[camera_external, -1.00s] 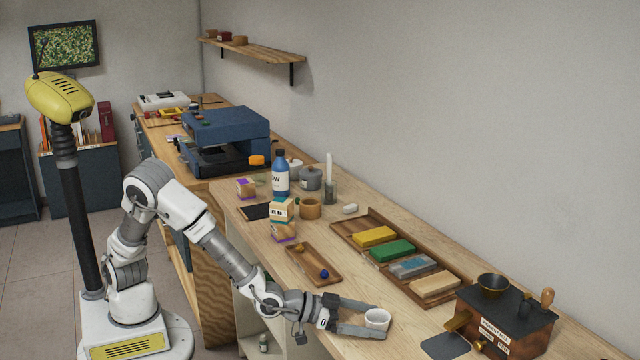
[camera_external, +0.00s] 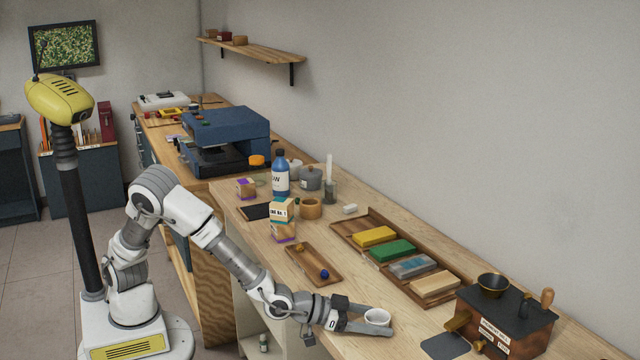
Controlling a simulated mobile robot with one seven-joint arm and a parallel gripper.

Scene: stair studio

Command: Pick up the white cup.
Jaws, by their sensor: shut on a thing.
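The white cup (camera_external: 377,317) is near the front edge of the wooden counter, at the lower middle of the external view. My gripper (camera_external: 375,320) reaches it from the left, with one finger behind the cup and one in front. The fingers are shut on the cup, and the front finger hides its lower part. The cup looks upright. I cannot tell whether its base touches the counter.
Behind the cup is a long wooden tray (camera_external: 343,228) with several coloured blocks. A small wooden tray (camera_external: 297,262) with a blue ball (camera_external: 324,274) lies to the left. A dark pad (camera_external: 445,346) and a coffee grinder (camera_external: 510,325) stand to the right.

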